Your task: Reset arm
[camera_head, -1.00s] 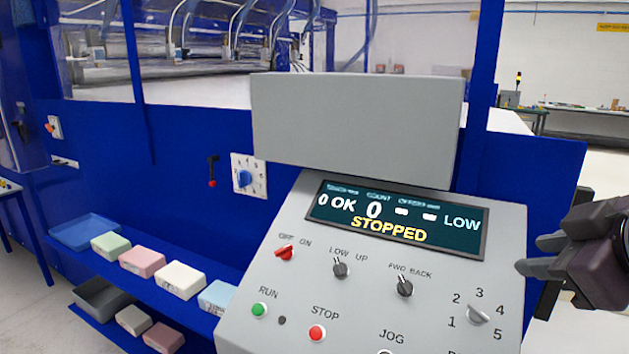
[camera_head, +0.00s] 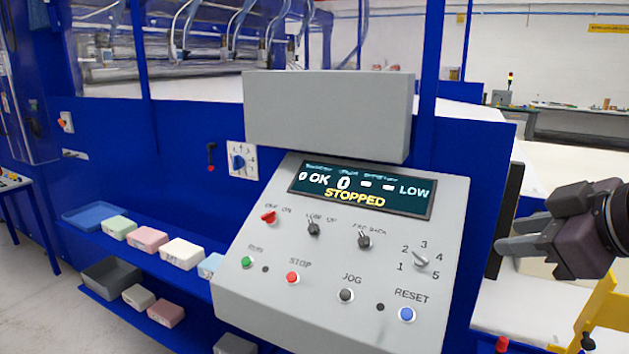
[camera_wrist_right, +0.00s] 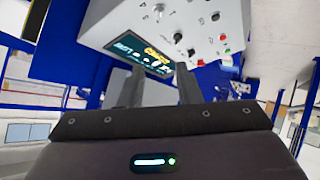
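The grey control console (camera_head: 235,283) stands in the middle of the head view. Its display (camera_head: 360,190) reads STOPPED and LOW, with zero counts. Below are a red OFF/ON switch (camera_head: 268,217), two black selector knobs, a numbered dial (camera_head: 421,259), a green RUN button (camera_head: 247,262), a red STOP button (camera_head: 292,278), a black JOG button (camera_head: 346,295) and a blue RESET button (camera_head: 407,314). My right gripper (camera_head: 500,246) is right of the console, empty and apart from it. In the wrist view its two fingers (camera_wrist_right: 153,78) are spread apart. My left gripper is out of view.
Foam blocks (camera_head: 149,239) in several colours and a blue tray (camera_head: 90,214) lie on a blue shelf at left; a grey bin (camera_head: 111,276) is below. A blue machine frame stands behind. A yellow frame (camera_head: 604,305) is at lower right.

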